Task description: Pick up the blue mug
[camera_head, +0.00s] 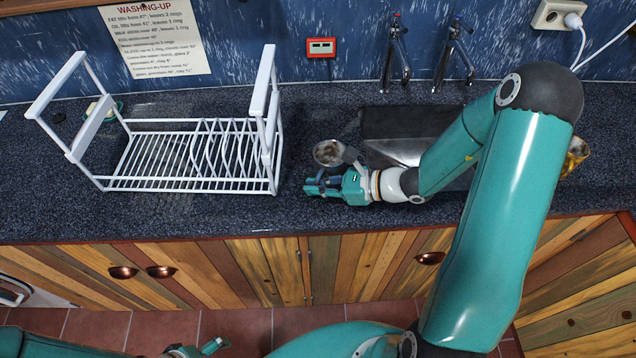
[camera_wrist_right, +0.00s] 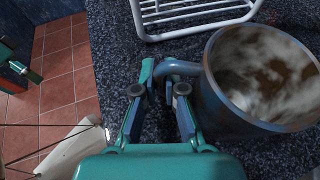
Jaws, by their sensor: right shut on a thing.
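The blue mug (camera_head: 328,152) is near the sink's left edge in the head view, its mouth facing up and its inside stained brown and white. It is large at the right of the right wrist view (camera_wrist_right: 225,105), its handle (camera_wrist_right: 178,67) pointing left. My right gripper (camera_head: 318,187) is shut on the handle; its fingers also show in the wrist view (camera_wrist_right: 160,88). I cannot tell whether the mug touches the counter. My left gripper (camera_head: 197,349) is low at the bottom of the head view, away from the mug, its jaws unclear.
A white dish rack (camera_head: 190,184) stands on the dark speckled counter (camera_head: 230,212) left of the mug. The sink (camera_head: 405,125) with two taps (camera_head: 397,60) lies to the right, partly behind my right arm. Wooden cabinets run below the counter's front edge.

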